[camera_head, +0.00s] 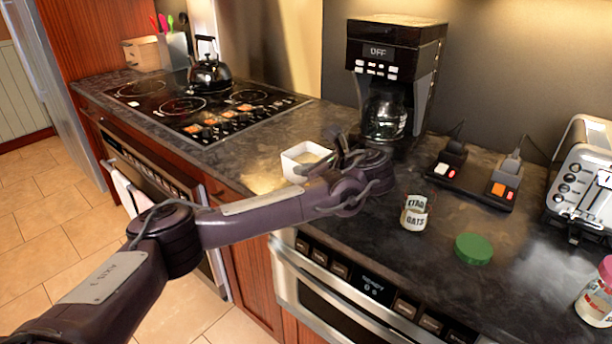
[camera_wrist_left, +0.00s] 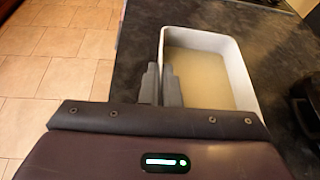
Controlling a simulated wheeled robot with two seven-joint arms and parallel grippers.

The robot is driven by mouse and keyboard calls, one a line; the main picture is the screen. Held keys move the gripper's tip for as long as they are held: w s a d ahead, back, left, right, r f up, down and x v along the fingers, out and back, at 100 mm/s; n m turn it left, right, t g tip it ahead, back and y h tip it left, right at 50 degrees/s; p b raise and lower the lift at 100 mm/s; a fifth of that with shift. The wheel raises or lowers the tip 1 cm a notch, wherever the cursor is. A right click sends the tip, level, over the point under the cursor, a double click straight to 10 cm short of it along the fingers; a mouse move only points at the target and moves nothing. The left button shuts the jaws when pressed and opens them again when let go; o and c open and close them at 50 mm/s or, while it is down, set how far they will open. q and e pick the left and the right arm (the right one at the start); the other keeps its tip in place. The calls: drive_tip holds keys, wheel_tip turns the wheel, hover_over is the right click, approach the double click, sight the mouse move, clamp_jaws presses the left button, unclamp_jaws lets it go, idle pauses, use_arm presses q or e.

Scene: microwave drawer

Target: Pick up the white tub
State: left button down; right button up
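The white tub (camera_head: 291,166) is an open, square-sided container on the dark counter, to the left of the coffee maker in the head view. In the left wrist view the tub (camera_wrist_left: 238,72) shows from above, with a tan inside. My left gripper (camera_wrist_left: 161,84) has its two grey fingers close together on the tub's left wall, one outside and one inside, with the wall's edge between them. In the head view my left arm hides part of the tub, and the fingers are hard to make out. My right gripper is in neither view.
A coffee maker (camera_head: 395,60) with a glass pot stands just behind my left wrist. An oats can (camera_head: 415,212), a green lid (camera_head: 473,248), switch boxes (camera_head: 475,178) and a toaster (camera_head: 587,180) are to the right. A black kettle (camera_head: 209,74) stands on the stove (camera_head: 190,107).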

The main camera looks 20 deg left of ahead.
use_arm(q)
wheel_tip(320, 180, up, 4)
drive_tip(key=shift+f, duration=0.2)
wheel_tip(320, 180, up, 3)
drive_tip(key=shift+f+p, duration=0.1)
drive_tip(key=shift+p, duration=1)
wheel_tip(320, 180, up, 12)
drive_tip(key=p, duration=1.2)
